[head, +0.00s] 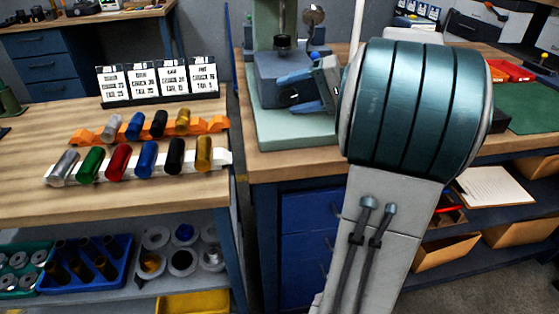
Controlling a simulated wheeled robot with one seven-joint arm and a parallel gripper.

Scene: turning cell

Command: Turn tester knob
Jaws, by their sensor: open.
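The tester (283,128) stands on the middle bench, with a pale green base, a column and a blue-grey block (268,92). A small dark round knob (291,96) shows on the front of the block. My gripper (291,92) reaches in from the right, partly hidden behind my own arm. Its two blue fingers are apart, one above and one below the knob in the picture. I cannot tell whether they touch it.
On the left bench, several coloured cylinders lie on an orange rack (90,136) and a white rack (222,159), before a card stand (160,97). A red tray (511,71) and a green mat (522,108) lie at right. My arm blocks the middle right.

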